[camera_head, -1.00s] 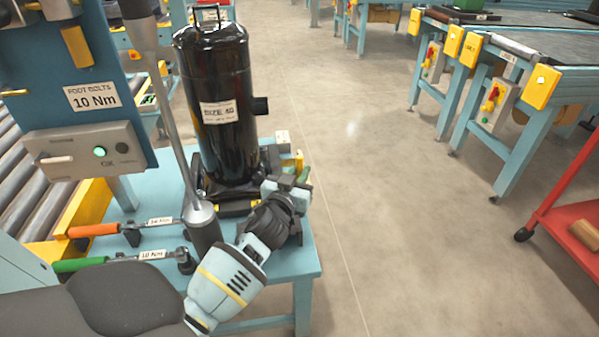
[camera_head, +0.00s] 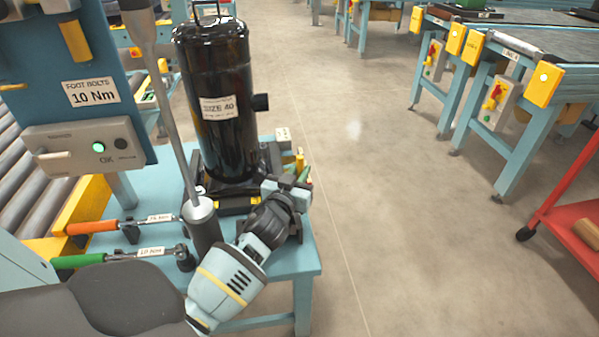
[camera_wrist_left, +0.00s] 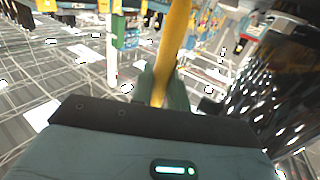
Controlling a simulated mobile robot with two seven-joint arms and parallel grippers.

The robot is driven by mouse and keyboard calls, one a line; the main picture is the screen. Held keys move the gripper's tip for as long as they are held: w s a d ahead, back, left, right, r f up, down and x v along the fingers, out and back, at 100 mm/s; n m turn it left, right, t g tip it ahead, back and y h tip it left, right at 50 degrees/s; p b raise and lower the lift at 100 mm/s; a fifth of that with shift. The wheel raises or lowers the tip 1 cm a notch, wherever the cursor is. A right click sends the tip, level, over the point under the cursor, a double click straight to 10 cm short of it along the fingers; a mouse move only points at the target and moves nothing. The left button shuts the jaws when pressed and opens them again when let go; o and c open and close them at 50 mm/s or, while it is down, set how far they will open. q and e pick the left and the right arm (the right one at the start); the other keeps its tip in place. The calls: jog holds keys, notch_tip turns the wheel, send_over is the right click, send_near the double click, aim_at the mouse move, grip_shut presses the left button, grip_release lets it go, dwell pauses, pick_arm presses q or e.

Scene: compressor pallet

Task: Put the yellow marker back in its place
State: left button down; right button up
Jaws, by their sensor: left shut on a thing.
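The yellow marker (camera_wrist_left: 174,50) stands up from between the fingers of my left gripper (camera_wrist_left: 163,98) in the left wrist view. My left gripper (camera_head: 303,176) is shut on it, at the right edge of the blue table, beside the black compressor (camera_head: 218,100). In the head view only a short yellow piece of the marker (camera_head: 299,160) shows above the gripper. A small pale box with dark print (camera_head: 283,136) stands just behind it; I cannot tell whether it is the marker's place. The marker's lower end is hidden. My right gripper is not in view.
On the blue table (camera_head: 312,262) lie an orange-handled wrench (camera_head: 92,227) and a green-handled wrench (camera_head: 80,262). A grey rod in a dark holder (camera_head: 205,230) stands close to my left arm. The floor to the right is clear up to a red cart (camera_head: 560,222).

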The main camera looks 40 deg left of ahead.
pick_arm(q)
jog(key=shift+f, duration=0.1)
jog(key=c, duration=1.4)
grip_release()
jog(key=shift+o, duration=0.6)
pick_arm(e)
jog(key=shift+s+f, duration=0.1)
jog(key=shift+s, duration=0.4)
pick_arm(q)
jog(key=p+v, duration=0.1)
jog(key=v, duration=0.6)
jog(key=shift+s+d, duration=0.15)
jog(key=shift+s, duration=0.25)
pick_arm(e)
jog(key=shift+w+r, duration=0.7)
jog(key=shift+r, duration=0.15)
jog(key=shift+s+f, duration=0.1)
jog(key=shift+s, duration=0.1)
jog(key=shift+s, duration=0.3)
